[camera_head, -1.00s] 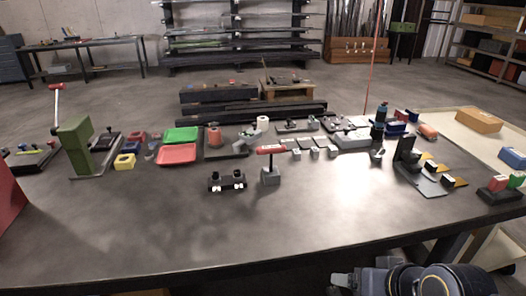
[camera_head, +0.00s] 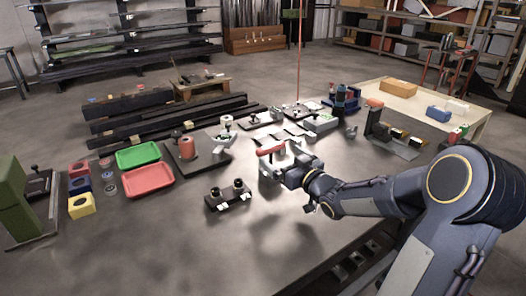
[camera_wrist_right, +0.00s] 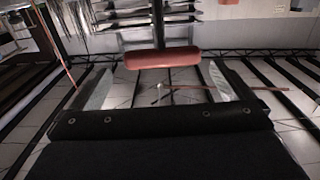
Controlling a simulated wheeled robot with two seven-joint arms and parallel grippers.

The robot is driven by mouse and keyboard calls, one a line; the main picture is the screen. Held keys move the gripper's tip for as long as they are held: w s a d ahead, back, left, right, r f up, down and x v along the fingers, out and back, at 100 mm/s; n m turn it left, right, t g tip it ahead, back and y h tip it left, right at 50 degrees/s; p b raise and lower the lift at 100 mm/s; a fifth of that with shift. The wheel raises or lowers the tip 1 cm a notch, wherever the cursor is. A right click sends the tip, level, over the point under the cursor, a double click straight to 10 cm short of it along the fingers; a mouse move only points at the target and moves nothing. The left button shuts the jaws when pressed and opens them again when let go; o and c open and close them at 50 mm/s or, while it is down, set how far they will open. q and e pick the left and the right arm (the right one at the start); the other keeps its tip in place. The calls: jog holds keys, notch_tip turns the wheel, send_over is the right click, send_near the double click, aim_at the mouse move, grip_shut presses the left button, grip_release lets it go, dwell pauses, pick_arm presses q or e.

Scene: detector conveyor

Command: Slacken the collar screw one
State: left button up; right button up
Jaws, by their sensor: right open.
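A red-handled tool (camera_head: 270,150) stands near the middle of the dark table. In the right wrist view its red crossbar (camera_wrist_right: 162,57) lies just beyond and between my fingertips, with a dark shaft joined to it. My right gripper (camera_head: 283,172) is beside the tool, partly covering its base. In the wrist view the right gripper (camera_wrist_right: 160,78) is open, its two pale fingers apart with nothing clamped. A black block with two dark knobs (camera_head: 228,194) sits to the left of the gripper. I cannot tell which part is collar screw one. My left gripper is out of view.
A red tray (camera_head: 149,178) and a green tray (camera_head: 138,155) lie left of centre. Yellow (camera_head: 82,205) and other coloured blocks stand farther left. A black bracket (camera_head: 374,120) stands to the right. The front left of the table is clear.

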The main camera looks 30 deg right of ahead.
aim_at(273, 151)
jog(key=w, duration=0.4)
jog(key=w+p, duration=0.1)
jog(key=w, duration=0.1)
jog(key=shift+a+f, duration=0.2)
jog(key=shift+a, duration=0.15)
jog(key=c, duration=0.8)
jog(key=shift+o, duration=0.2)
jog(key=shift+r, duration=0.1)
